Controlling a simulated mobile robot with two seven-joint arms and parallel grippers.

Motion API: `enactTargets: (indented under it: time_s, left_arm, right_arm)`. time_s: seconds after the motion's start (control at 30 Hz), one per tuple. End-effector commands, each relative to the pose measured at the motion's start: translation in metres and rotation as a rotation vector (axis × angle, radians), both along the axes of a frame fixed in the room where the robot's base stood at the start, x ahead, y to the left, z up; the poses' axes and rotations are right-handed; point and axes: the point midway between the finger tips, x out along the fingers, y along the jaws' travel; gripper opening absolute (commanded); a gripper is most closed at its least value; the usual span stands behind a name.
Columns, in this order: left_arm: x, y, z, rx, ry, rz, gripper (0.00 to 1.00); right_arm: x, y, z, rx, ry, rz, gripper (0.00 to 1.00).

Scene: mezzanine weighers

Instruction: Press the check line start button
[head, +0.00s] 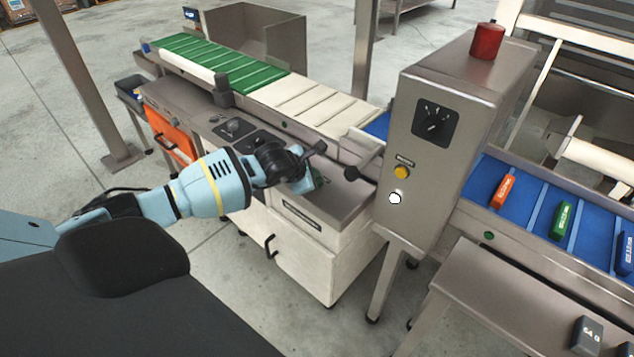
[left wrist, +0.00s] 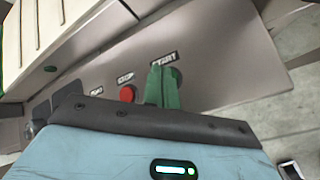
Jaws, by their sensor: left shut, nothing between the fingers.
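In the left wrist view a grey sloping panel (left wrist: 215,55) carries a START label (left wrist: 164,58) and a STOP label with a red button (left wrist: 127,93). My left gripper (left wrist: 162,72) is shut and empty, its green fingers right below the START label. The green start button is mostly hidden behind the fingertips, and I cannot tell whether they touch it. In the head view my left gripper (head: 318,181) is low over the panel beside the conveyor; the buttons there are hidden by it. My right gripper is not in view.
A steel cabinet (head: 455,110) with a red beacon (head: 487,41) and a yellow button (head: 401,172) stands to the right. A green and cream conveyor (head: 310,103) runs behind the panel. A blue belt (head: 485,178) with coloured packs is at the right.

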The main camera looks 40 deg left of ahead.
Motion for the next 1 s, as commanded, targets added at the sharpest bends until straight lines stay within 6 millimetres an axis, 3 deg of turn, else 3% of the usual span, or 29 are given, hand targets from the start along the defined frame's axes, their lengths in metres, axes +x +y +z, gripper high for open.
enactTargets:
  time_s: [0.23, 1.0]
  left_arm:
    - [0.0, -0.0001, -0.0027, 0.0, 0.0, 0.0, 0.0]
    - [-0.0001, -0.0001, -0.0088, 0.0, 0.0, 0.0, 0.0]
  right_arm:
    - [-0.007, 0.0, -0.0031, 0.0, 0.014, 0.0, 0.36]
    - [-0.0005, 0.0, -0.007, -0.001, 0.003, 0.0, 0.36]
